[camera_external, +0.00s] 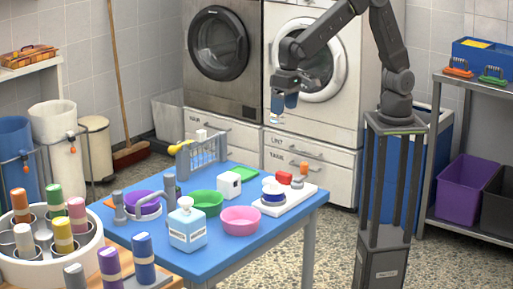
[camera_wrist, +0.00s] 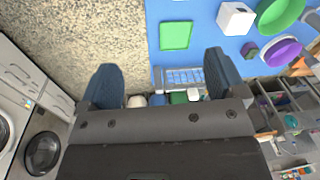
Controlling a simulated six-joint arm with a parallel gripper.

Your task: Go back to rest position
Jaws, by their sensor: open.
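My gripper (camera_external: 285,102) hangs in the air beyond the back right edge of the blue table (camera_external: 270,235), in front of the washing machines. Its fingers point down and nothing shows between them. In the wrist view the two dark blue fingers (camera_wrist: 163,78) stand wide apart. Below them lie the speckled floor and the edge of the blue table top.
On the table stand a green bowl (camera_external: 206,203), a pink bowl (camera_external: 240,221), a soap bottle (camera_external: 187,228), a wire rack (camera_external: 203,150), a white box (camera_external: 229,184) and a white tray (camera_external: 290,204) with small items. A metal shelf (camera_external: 470,90) stands at right.

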